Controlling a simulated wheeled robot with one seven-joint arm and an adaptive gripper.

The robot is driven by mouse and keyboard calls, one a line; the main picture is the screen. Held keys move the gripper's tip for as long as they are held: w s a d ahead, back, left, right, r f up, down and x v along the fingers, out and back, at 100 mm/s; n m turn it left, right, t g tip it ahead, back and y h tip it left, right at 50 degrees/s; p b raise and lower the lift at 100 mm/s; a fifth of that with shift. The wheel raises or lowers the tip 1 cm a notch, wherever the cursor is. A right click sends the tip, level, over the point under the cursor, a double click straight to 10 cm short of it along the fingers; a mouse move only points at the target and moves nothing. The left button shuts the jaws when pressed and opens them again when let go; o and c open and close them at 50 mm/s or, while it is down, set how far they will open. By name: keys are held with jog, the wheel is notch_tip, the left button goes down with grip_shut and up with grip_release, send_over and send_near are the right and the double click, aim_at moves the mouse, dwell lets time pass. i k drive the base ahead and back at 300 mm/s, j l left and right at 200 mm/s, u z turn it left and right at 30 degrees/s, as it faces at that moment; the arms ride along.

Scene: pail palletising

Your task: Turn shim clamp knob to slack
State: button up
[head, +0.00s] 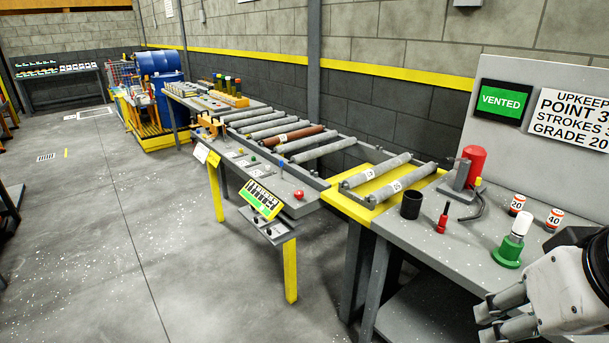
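I cannot tell for sure which part is the shim clamp knob. A control shelf (238,165) runs along the front of the roller conveyor, with several small coloured knobs. An orange clamp-like part (207,122) stands at the shelf's far left end. Their settings are too small to read. My gripper (484,322) is at the lower right, with its two fingers apart and nothing between them. It is well away from the shelf.
The near bench (425,232) holds a black cup (411,205), a red pump (470,166), a small red tool (443,217), two cans marked 20 and 40, and a green-based white-topped part (511,243). A sign (501,102) reads VENTED. The floor (130,240) left of the conveyor is clear.

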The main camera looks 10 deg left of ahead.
aim_at(298, 193)
jog(key=i+u, duration=0.15)
jog(key=u, duration=0.35)
jog(key=i+j, duration=0.15)
jog(key=i, duration=0.3)
jog(key=i+j+z, duration=0.15)
jog(key=i, duration=0.3)
jog(key=i+j, duration=0.25)
jog(key=i, duration=0.2)
jog(key=z, duration=0.05)
